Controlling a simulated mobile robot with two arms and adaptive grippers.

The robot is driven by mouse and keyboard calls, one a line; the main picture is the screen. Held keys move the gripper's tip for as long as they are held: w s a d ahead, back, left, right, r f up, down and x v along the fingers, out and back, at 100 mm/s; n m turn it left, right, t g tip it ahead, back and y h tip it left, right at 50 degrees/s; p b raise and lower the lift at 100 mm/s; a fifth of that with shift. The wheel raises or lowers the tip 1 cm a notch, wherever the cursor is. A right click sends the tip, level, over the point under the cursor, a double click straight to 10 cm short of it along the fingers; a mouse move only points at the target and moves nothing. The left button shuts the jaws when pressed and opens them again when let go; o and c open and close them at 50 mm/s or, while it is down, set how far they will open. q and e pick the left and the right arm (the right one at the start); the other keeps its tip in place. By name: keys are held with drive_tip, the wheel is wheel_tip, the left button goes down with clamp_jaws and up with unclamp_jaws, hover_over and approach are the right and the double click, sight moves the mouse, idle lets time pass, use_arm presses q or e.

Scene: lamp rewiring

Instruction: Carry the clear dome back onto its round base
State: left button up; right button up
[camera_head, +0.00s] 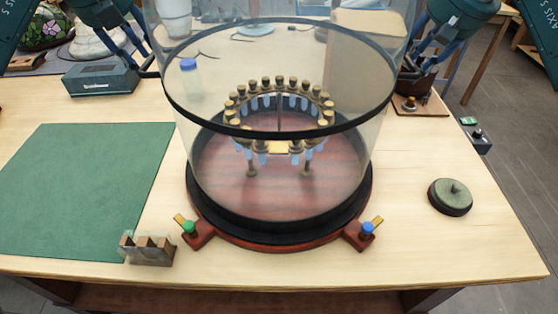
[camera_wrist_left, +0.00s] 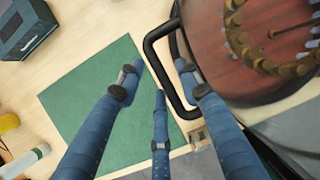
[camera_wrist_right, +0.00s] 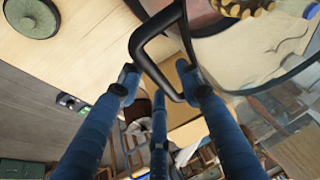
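The clear dome (camera_head: 348,155), with a dark band (camera_head: 280,133), stands upright over its round base (camera_head: 283,240), which has a black ring and reddish wood rim. The glass seems to reach down to the ring; I cannot tell whether they touch. The dome's top is out of view. My left gripper (camera_wrist_left: 158,75) has its fingers around the black left handle (camera_wrist_left: 155,45). My right gripper (camera_wrist_right: 156,75) is likewise around the right handle (camera_wrist_right: 142,38).

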drive_tip(key=shift+s, duration=0.1)
drive_tip(key=shift+d+r, duration=0.1)
drive_tip(key=shift+r, duration=0.15)
use_arm(q)
drive_tip(key=d+v, duration=0.1)
drive_tip(key=v, duration=0.9)
drive_tip(key=shift+s+a+r, duration=0.25)
drive_tip(key=shift+a, duration=0.15)
use_arm(e)
drive_tip(key=v, duration=1.1)
drive_tip(key=shift+s+r, duration=0.15)
drive_tip(key=shift+r, duration=0.1)
